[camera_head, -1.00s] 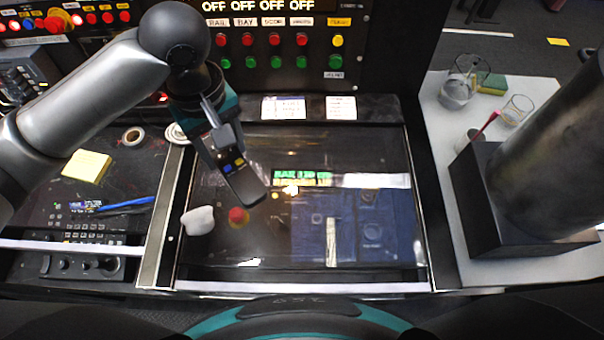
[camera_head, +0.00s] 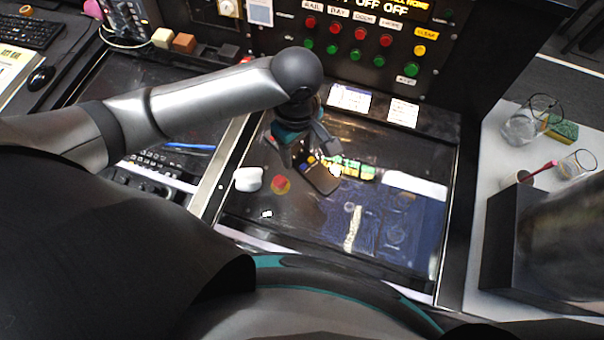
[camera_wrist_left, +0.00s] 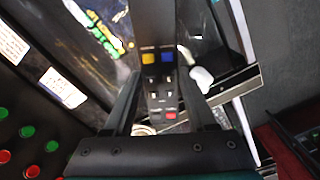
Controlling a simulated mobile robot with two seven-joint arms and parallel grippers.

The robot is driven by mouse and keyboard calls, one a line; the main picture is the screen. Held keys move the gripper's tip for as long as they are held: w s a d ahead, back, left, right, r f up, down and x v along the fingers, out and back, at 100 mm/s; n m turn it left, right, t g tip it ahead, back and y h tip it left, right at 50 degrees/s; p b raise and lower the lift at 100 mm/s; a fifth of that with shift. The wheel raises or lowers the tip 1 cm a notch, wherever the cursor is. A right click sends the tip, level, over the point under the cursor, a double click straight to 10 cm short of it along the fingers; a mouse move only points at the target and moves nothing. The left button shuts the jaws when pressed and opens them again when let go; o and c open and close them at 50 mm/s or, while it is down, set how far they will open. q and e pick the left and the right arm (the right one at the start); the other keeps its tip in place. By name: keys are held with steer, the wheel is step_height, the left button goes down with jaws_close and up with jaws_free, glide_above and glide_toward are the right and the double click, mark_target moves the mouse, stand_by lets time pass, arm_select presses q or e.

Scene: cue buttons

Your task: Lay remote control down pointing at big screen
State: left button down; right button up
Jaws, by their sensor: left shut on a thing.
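The remote control (camera_head: 318,178) is a dark bar with blue, yellow and red buttons. My left gripper (camera_head: 303,160) is shut on it, above the glossy black screen surface (camera_head: 300,225) of the desk. In the left wrist view the remote control (camera_wrist_left: 160,80) lies between the two fingers of the left gripper (camera_wrist_left: 158,100), buttons facing the camera. I cannot tell whether its far end touches the surface. The big screen may be this glossy panel with green and yellow text; I cannot tell for sure. My right gripper is not in view.
A white object (camera_head: 248,179) and a red and yellow knob-like thing (camera_head: 281,185) are left of the remote. A button panel (camera_head: 360,40) stands behind. A white side table (camera_head: 490,190) at the right holds glasses (camera_head: 520,128) and a sponge (camera_head: 563,130).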

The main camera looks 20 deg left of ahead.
mark_target(299, 182)
arm_select(q)
step_height(299, 182, down, 13)
steer(key=shift+f+b, duration=0.1)
steer(key=shift+b, duration=1)
steer(key=shift+f, duration=0.1)
steer(key=shift+c, duration=1)
jaws_free()
step_height(299, 182, up, 12)
steer(key=shift+r+p, duration=0.15)
steer(key=shift+p, duration=1)
